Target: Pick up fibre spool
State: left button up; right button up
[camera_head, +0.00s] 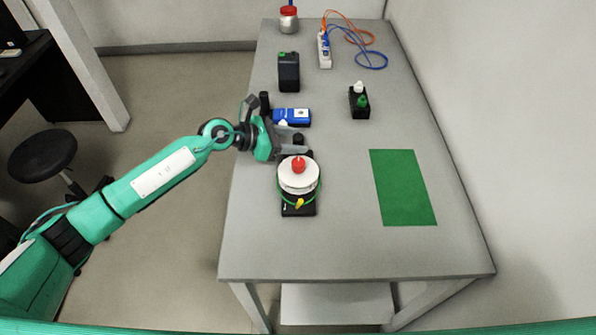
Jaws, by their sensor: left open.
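The fibre spool (297,180) is a white disc with a red knob on top and a yellow-green fibre looped round it. It rests on a small black stand (300,208) near the table's left edge. My left gripper (297,146) is open just behind the spool, close to its far side. Its dark fingers partly overlap the area behind the spool, and I cannot tell whether they touch it. My right gripper is not in view.
A blue device (292,116) lies just behind my left gripper. A green mat (403,187) lies bare at right.

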pick_arm(q)
jog(key=x, duration=0.3)
jog(key=shift+d+r+p, duration=0.1)
jog(key=shift+d+p, duration=0.15)
jog(key=shift+p, duration=0.15)
grip_shut()
jog(key=shift+w+r, duration=0.1)
jog(key=shift+r, duration=0.45)
notch_tip(320, 180, up, 19)
jog(key=b, duration=0.3)
